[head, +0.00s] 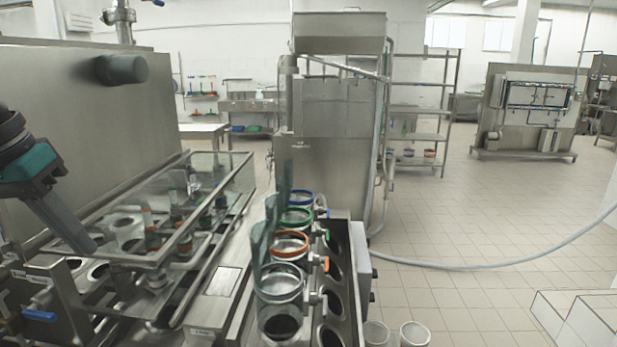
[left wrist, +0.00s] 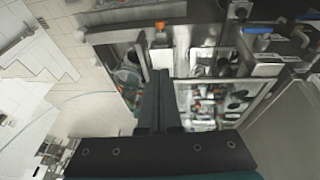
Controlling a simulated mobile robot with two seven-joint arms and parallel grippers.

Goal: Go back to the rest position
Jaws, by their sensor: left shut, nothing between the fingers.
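My left gripper (head: 72,228) comes in from the left edge of the head view, with dark fingers and a teal body. It is shut and empty, held in the air in front of the filling machine's left side. In the left wrist view the gripper (left wrist: 162,82) points at the machine, with its two fingers together. The filling machine (head: 205,165) has a glass-walled frame with several nozzles inside. My right gripper is not in view.
Clear cups with blue, green and orange (head: 290,243) rings stand in a row beside the machine. A steel hopper unit (head: 330,120) stands behind. A hose (head: 480,265) crosses the tiled floor. Two clear cups (head: 414,334) sit at the bottom. Open floor lies to the right.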

